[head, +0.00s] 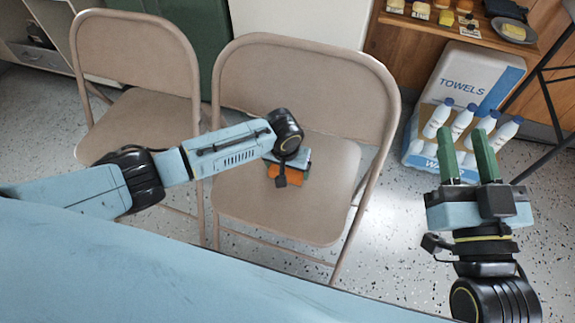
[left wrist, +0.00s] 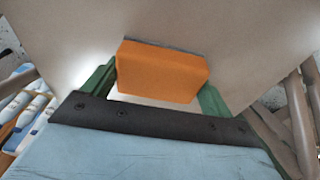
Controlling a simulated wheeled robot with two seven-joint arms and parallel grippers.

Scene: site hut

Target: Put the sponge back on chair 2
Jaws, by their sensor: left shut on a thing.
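The orange sponge (left wrist: 160,72) is between the green fingers of my left gripper (left wrist: 159,80), which is shut on it. In the head view the sponge (head: 290,175) shows partly behind the wrist, over the seat of the nearer beige folding chair (head: 303,85). I cannot tell whether it touches the seat. A second beige folding chair (head: 136,52) stands to its left. No number shows on either chair, so I cannot tell which is chair 2. My right gripper (head: 462,140) is open and empty, right of the chairs.
A towels box (head: 465,78) and a carton with several white bottles (head: 462,122) stand right of the nearer chair. A wooden shelf (head: 425,35) holds small items at the back right. A blue surface (head: 180,270) fills the front. Speckled floor lies between.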

